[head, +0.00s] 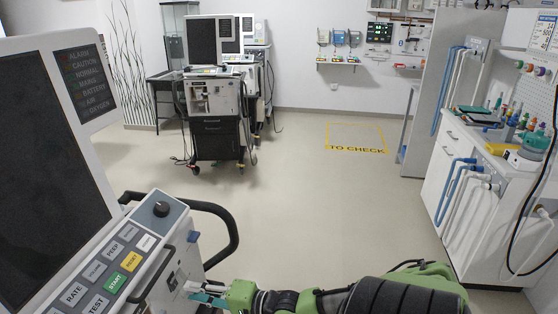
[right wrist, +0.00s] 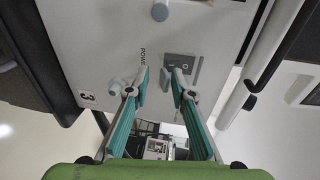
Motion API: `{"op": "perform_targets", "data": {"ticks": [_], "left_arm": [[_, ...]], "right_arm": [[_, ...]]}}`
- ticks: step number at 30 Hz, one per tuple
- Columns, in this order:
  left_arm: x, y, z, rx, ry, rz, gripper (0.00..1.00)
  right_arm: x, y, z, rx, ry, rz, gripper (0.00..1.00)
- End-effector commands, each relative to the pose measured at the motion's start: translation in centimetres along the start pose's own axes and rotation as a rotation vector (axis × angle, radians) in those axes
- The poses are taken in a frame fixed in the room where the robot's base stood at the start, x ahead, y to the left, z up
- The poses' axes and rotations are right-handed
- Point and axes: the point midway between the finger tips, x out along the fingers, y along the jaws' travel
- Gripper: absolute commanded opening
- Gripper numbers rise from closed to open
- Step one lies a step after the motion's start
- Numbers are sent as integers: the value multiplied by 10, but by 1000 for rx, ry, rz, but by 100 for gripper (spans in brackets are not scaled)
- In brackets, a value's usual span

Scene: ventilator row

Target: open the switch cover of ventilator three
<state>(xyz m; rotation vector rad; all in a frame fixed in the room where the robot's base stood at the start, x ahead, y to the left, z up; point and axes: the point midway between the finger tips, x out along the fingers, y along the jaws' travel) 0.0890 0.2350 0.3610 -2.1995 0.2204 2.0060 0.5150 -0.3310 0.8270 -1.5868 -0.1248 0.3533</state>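The ventilator with a 3 label (right wrist: 87,95) fills the upper part of the right wrist view. In the head view a ventilator with a dark screen and keypad (head: 112,262) stands close at the left. A small grey switch plate (right wrist: 183,62) sits on the side panel beside the word POWER; whether its cover is up or down is too small to tell. My right gripper (right wrist: 159,88) is open and empty, its teal fingers pointing at the panel just beside the switch plate. It also shows in the head view (head: 200,291), against the machine's side. My left gripper is out of view.
A black handle (head: 229,232) curves out beside the keypad, above my right gripper. More ventilators (head: 212,95) stand at the back wall. A white counter (head: 462,195) with bottles and blue hoses is at the right. The middle floor is clear around a yellow TO CHECK marking (head: 355,149).

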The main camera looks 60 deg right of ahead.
Motion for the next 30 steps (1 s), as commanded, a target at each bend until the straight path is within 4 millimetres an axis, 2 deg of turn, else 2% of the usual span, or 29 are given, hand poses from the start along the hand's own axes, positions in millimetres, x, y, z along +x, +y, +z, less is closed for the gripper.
{"op": "perform_targets", "data": {"ticks": [1,11,13,30], "left_arm": [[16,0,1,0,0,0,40],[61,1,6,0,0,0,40],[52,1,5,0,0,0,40],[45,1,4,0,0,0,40]], "right_arm": [[2,9,0,1,0,-19,22],[8,13,1,11,-1,-153,22],[-10,10,1,11,-1,-144,22],[-117,26,1,11,-1,-139,22]]}}
